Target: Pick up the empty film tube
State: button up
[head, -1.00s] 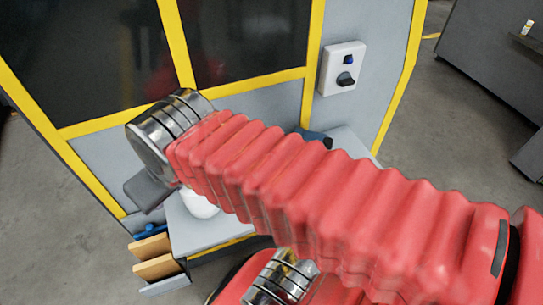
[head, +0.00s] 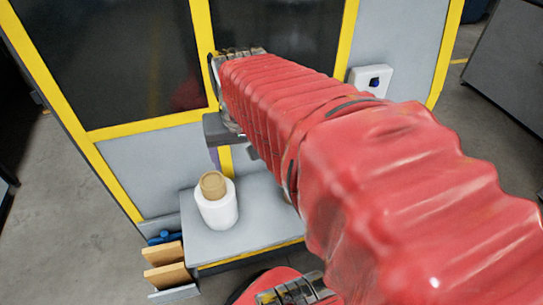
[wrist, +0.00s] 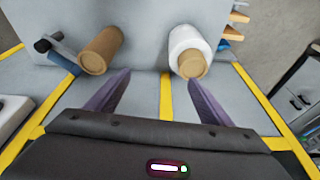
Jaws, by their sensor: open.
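The empty film tube, a bare brown cardboard tube (wrist: 101,51), lies or stands on the grey shelf at the left of the wrist view; its pose is hard to tell. In the head view my arm hides it. A white film roll with a brown core (wrist: 187,50) is to its right in the wrist view; it stands upright on the shelf in the head view (head: 217,208). My gripper (wrist: 158,82) is open and empty, its purple fingers apart from both. In the head view my gripper (head: 230,155) is partly hidden, above the shelf near the machine front.
The grey shelf (head: 255,228) juts from a yellow-framed machine with dark windows. A blue and black tool (wrist: 57,55) is close beside the tube. Wooden pieces (head: 166,275) sit at the shelf's left side. A white switch box (head: 371,82) is on the machine's right.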

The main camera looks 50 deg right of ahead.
jog(key=s+d+f+m, duration=0.1)
jog(key=d+m, duration=0.1)
jog(key=d, duration=0.2)
jog(key=s+d+m+g, duration=0.1)
jog(key=s+d+m, duration=0.1)
jog(key=d, duration=0.3)
jog(key=s+d+f+m+g, duration=0.1)
jog(key=s+d+m, duration=0.1)
jog(key=d, duration=0.2)
jog(key=shift+s+d+f, duration=0.15)
jog(key=shift+d+f, duration=0.2)
jog(key=shift+d, duration=0.05)
jog(key=shift+w+d+f, duration=0.1)
jog(key=shift+d+f, duration=0.05)
jog(key=shift+f, duration=1.3)
jog(key=shift+w+d+f, duration=0.1)
jog(key=shift+d+f, duration=0.05)
jog(key=shift+f, duration=1.25)
jog(key=shift+w+d+f, duration=0.1)
jog(key=shift+d+f, duration=0.05)
jog(key=shift+f, duration=1.3)
jog(key=shift+w+d+f, duration=0.1)
jog(key=shift+d+f, duration=0.1)
jog(key=shift+f, duration=1.1)
jog(key=shift+w+d+f, duration=0.1)
jog(key=shift+d+f, duration=0.1)
jog(key=shift+f, duration=1.05)
jog(key=shift+c, duration=0.7)
jog(key=c, duration=1.1)
jog(key=shift+r, duration=0.1)
